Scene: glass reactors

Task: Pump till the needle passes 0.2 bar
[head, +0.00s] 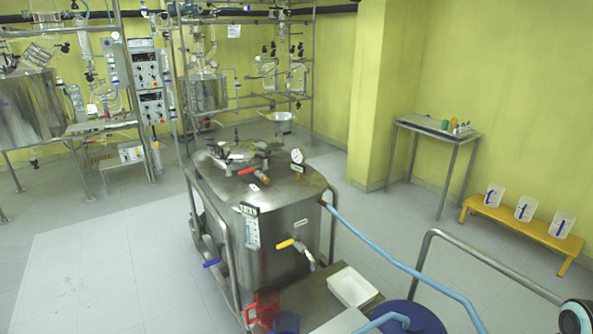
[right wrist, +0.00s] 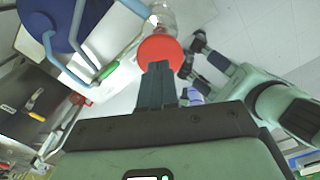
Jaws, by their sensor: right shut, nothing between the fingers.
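The steel vessel (head: 285,235) stands mid-floor in the head view. A white dial gauge (head: 297,156) rises from its lid; its needle is too small to read. In the right wrist view a red round knob (right wrist: 160,50) sits at the end of a clear cylinder (right wrist: 162,15). My right gripper (right wrist: 158,68) is shut and empty, its tips at the knob's lower edge; I cannot tell whether they touch. My left gripper (right wrist: 190,54) has its dark fingers apart beside the knob, with nothing seen between them.
A blue hose (head: 400,262) runs from the vessel to the lower right, past a metal rail (head: 480,258) and a blue drum (head: 412,320). A white tray (head: 352,287) lies in front. A side table (head: 410,126) and yellow bench (head: 515,228) stand at right.

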